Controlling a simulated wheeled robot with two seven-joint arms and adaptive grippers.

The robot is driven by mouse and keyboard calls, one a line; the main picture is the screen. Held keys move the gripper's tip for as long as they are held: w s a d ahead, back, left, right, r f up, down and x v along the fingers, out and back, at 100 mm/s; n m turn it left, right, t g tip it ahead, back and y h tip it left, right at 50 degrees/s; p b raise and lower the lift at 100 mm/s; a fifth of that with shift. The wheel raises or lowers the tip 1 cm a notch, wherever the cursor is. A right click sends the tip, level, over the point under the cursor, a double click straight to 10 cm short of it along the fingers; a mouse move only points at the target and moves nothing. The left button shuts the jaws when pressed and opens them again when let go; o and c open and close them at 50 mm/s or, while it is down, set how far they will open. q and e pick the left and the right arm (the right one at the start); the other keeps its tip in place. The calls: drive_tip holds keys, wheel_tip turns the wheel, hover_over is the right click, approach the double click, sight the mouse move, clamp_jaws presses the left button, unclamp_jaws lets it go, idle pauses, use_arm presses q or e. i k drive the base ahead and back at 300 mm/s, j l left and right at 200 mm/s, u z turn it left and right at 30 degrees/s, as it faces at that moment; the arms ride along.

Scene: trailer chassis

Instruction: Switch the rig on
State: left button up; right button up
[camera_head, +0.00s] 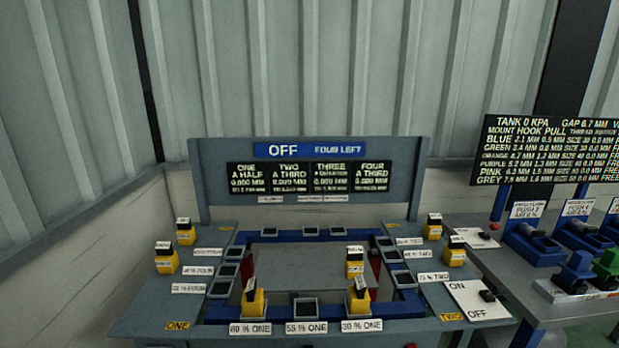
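The rig is a grey bench frame with a blue inner frame and an upright board (205,180) at its back. A blue display (322,149) on the board reads "OFF" and "FOUR LEFT". A white switch plate (470,309) lies at the rig's front right corner, marked "ON" toward the back and "OFF" toward the front. A small black switch (487,295) sits at the plate's right side; I cannot tell which way it is tilted. Neither of my grippers is in view.
Several yellow blocks with black tops (166,262) stand around the rig, some in its front and inner part. Small labelled plates line the frame. A second bench (510,272) on the right carries blue and green fixtures beneath a black text board (550,150). Corrugated walls stand behind.

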sight(496, 289)
drive_tip(key=z, duration=1.4)
